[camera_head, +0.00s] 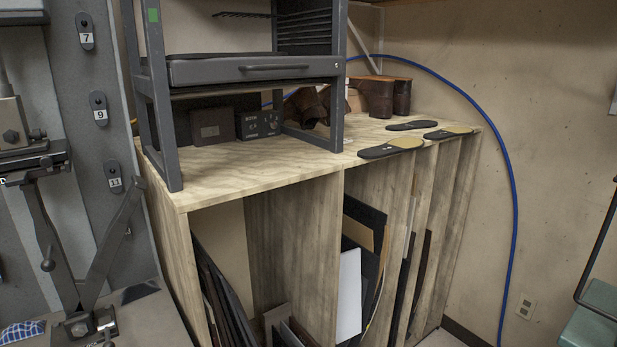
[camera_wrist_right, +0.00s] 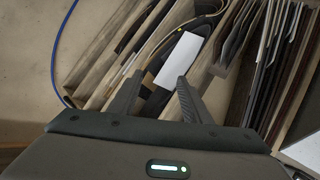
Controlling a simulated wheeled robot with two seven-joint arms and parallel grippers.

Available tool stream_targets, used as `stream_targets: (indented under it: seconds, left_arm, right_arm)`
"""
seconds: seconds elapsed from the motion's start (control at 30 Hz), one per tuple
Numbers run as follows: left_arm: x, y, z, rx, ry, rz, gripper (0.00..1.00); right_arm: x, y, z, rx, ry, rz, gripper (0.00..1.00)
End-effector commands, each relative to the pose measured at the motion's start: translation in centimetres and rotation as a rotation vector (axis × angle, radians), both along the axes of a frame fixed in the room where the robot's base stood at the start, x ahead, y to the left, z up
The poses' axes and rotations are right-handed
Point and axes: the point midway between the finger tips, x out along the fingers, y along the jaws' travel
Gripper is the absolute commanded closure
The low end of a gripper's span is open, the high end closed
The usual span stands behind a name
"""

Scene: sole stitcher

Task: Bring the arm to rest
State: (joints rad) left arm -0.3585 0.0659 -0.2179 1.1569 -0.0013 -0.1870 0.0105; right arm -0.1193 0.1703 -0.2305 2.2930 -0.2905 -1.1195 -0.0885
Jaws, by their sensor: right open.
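My right gripper (camera_wrist_right: 155,98) shows in the right wrist view with its two dark fingers spread apart. Nothing is between the fingers. Behind them, out of contact as far as I can tell, are the slots of a wooden rack holding upright sheets, with a white sheet (camera_wrist_right: 181,61) just beyond the fingertips. Neither of my grippers shows in the head view.
A wooden cabinet (camera_head: 245,180) holds upright sheets in its slots, including a white panel (camera_head: 349,295). Several dark soles (camera_head: 390,148) lie on its top beside a grey metal frame (camera_head: 160,110). A blue hose (camera_head: 512,200) runs down the wall. Grey machinery (camera_head: 75,290) stands at the left.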

Motion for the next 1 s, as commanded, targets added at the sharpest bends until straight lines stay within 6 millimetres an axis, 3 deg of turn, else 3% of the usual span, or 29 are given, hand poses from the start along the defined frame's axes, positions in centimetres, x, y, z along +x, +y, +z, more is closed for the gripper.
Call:
stream_targets:
  seconds: [0.1, 0.23, 0.4, 0.5, 0.87, 1.0]
  left_arm:
    - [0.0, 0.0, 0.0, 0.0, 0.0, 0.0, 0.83]
    - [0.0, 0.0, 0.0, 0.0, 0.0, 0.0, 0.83]
    - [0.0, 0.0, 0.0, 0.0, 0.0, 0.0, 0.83]
    - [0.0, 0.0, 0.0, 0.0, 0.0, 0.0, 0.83]
    - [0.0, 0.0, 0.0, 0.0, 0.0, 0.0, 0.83]
    - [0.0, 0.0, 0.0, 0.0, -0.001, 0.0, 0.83]
  right_arm:
    - [-5.2, -0.2, -4.5, 0.067, 0.155, -0.029, 0.56]
    - [-11.0, -0.1, -8.3, 0.136, 0.32, -0.063, 0.56]
    - [-17.7, 0.2, -11.5, 0.205, 0.496, -0.096, 0.56]
    - [-20.7, 0.4, -12.6, 0.23, 0.572, -0.111, 0.56]
    - [-29.2, 0.9, -14.5, 0.296, 0.779, -0.151, 0.56]
    - [-27.5, 1.3, -16.7, 0.299, 0.756, -0.143, 0.56]
